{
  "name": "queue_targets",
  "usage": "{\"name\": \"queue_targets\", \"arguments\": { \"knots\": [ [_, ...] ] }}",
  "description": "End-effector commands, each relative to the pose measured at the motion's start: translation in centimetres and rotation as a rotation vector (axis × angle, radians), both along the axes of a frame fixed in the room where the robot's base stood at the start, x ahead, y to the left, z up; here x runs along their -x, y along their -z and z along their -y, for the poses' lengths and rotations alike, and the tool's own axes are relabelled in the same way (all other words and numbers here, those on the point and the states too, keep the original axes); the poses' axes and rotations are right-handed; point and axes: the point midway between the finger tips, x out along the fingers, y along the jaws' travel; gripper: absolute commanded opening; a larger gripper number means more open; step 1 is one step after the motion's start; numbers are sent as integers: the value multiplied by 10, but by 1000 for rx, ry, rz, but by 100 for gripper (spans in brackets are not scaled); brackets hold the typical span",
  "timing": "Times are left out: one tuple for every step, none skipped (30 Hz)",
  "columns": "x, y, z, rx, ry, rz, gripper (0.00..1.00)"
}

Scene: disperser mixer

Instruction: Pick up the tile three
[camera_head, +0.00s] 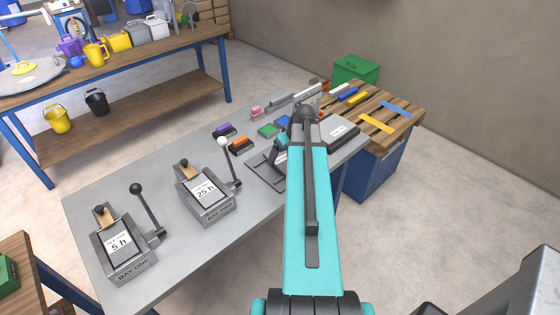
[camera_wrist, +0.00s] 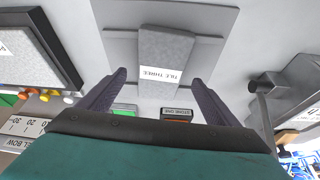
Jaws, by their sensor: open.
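Tile three (camera_wrist: 167,52) is a grey block with a white label reading TILE THREE, upside down in the wrist view. It lies on a wider grey plate (camera_wrist: 120,47). My gripper (camera_wrist: 159,78) is open, with its two dark fingers apart and their tips near the label end of the tile, one toward each side. Nothing is held between them. Whether the fingers touch the tile cannot be told. In the head view my arm hides most of this spot; only part of the dark plate (camera_head: 262,171) shows left of the arm.
Bay one (camera_head: 122,250) and bay two (camera_head: 206,195) stand on the grey table (camera_head: 165,250), each with an upright lever. Purple (camera_head: 223,130), orange (camera_head: 240,146) and green (camera_head: 268,130) pieces lie further back. A grey flat-topped device (camera_head: 338,130) is right of my arm.

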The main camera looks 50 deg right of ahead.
Motion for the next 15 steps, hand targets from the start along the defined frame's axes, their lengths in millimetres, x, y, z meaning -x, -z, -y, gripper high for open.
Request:
{"name": "queue_targets", "arguments": {
  "knots": [
    [-2, 2, 0, -2, -1, -2, 84],
    [-3, 4, 0, -2, -1, -2, 84],
    [-4, 7, 0, -2, -1, -2, 84],
    [-5, 10, 1, -1, 0, -1, 84],
    [-6, 12, 1, -1, 0, -1, 84],
    [-7, 15, 1, -1, 0, -2, 84],
    [-8, 18, 1, -3, 0, -2, 84],
    [-9, 20, 1, -3, 0, -2, 84],
    [-9, 22, 2, -1, 1, -1, 84],
    [-10, 23, 2, -1, 1, -1, 84],
    [-10, 24, 2, 0, 0, 0, 84],
    [-11, 26, 2, 0, 0, 0, 84],
    [-11, 26, 2, 0, 1, 0, 84],
    [-11, 27, 2, 0, 1, 0, 84],
    [-11, 27, 2, 0, 1, 0, 84]
  ]
}}
